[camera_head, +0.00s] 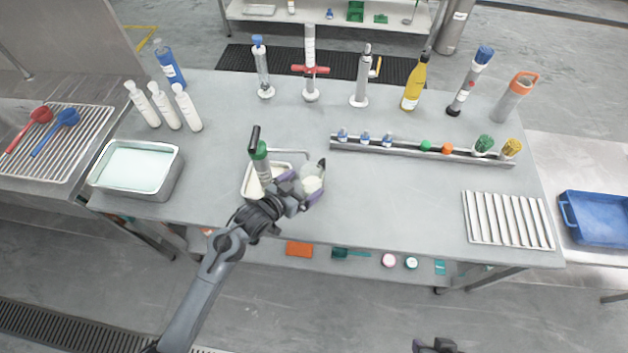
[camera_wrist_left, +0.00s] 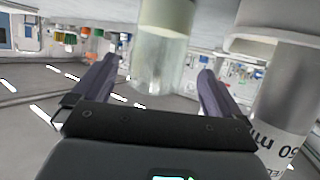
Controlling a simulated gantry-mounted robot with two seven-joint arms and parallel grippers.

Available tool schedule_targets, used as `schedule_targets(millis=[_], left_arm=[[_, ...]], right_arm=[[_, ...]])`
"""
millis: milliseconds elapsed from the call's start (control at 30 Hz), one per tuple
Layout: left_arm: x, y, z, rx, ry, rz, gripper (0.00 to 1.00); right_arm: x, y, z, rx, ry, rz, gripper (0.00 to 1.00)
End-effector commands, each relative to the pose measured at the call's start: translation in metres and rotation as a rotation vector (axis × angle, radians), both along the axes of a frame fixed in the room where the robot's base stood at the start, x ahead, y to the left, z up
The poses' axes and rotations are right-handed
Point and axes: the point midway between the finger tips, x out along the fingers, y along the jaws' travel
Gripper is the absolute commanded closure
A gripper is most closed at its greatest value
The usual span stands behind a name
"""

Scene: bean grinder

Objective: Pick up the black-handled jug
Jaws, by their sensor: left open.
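The jug (camera_head: 313,172) is a small clear vessel with pale contents and a black handle tip, standing on the table near its front middle. My left gripper (camera_head: 302,188) is open at the jug's near side. In the left wrist view, which looks upside down, a clear vessel with a cream part (camera_wrist_left: 160,55), seemingly the jug, shows between the spread fingers of the left gripper (camera_wrist_left: 155,88). I cannot tell whether the fingers touch it. Its handle is not clear there. A dark part of my right gripper (camera_head: 437,345) shows at the bottom edge; its jaws are unclear.
A grey labelled cylinder (camera_wrist_left: 290,105) is close in the wrist view. A metal rack (camera_head: 400,151) lies behind right. The table's right middle is clear.

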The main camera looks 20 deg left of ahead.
Motion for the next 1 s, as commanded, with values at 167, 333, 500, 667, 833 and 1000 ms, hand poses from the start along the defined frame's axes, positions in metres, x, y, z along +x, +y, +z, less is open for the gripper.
schedule_targets(millis=[167,333,500,667,833,1000], left_arm=[[0.012,-0.006,-0.005,-0.002,-0.001,-0.001,0.0],[0.031,-0.013,-0.014,-0.001,-0.002,-0.001,0.0],[0.043,-0.017,-0.019,0.0,-0.001,0.0,0.0],[0.046,-0.018,-0.02,0.001,-0.001,0.0,0.0],[0.045,-0.017,-0.02,0.001,-0.001,0.0,0.08],[0.045,-0.017,-0.02,0.001,-0.001,0.0,0.34]], right_arm=[[0.0,-0.002,-0.003,-0.008,0.0,0.005,0.55],[0.0,-0.002,-0.007,-0.009,0.001,0.005,0.55],[0.0,-0.002,-0.01,-0.009,0.001,0.004,0.55],[0.0,-0.001,-0.01,-0.005,0.001,0.002,0.55],[0.0,0.0,-0.009,-0.001,0.002,0.0,0.55],[0.0,0.0,-0.009,0.002,0.001,-0.003,0.55]])
